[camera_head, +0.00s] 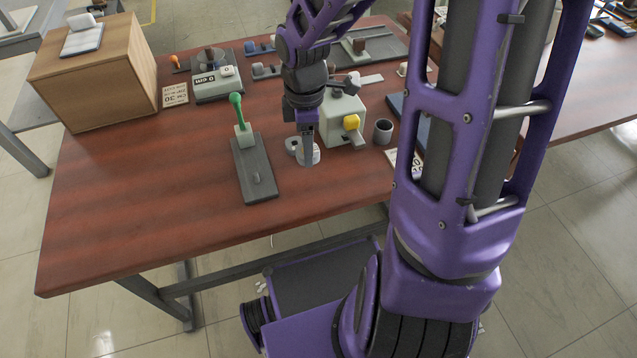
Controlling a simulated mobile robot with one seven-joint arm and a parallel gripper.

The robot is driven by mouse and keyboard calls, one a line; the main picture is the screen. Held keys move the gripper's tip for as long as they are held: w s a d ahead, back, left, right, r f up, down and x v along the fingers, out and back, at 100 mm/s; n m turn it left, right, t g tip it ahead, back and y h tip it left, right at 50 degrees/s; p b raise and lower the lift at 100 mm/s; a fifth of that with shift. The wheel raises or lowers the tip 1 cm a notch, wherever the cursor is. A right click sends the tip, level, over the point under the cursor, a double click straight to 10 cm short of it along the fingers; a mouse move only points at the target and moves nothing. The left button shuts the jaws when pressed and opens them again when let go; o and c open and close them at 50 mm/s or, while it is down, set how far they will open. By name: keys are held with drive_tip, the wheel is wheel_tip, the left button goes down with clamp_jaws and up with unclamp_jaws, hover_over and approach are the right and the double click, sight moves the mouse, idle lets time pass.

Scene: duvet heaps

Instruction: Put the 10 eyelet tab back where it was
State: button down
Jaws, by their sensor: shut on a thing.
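My gripper (307,146) points down over the middle of the table, left of a pale box with a yellow knob (351,122). It is shut on a small pale grey piece (311,158), which looks like the eyelet tab. No number can be read on it, and the fingers hide part of it. A whitish rounded part (291,146) shows just left of the fingers; I cannot tell whether it belongs to the same piece. Whether the piece touches the table is unclear.
A dark board with a green-knobbed lever (255,168) lies left of my gripper. A dark cup (383,131) stands right of the pale box. A wooden box (94,72) and a device marked "0 cm" (208,79) stand behind. The table's front left (130,220) is clear.

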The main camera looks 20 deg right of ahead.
sight(309, 185)
wheel_tip(309, 185, down, 10)
drive_tip(key=b, duration=0.3)
drive_tip(key=shift+b, duration=0.4)
drive_tip(key=shift+f, duration=0.1)
drive_tip(key=shift+c, duration=1)
unclamp_jaws()
wheel_tip(309, 185, up, 12)
drive_tip(key=p, duration=0.4)
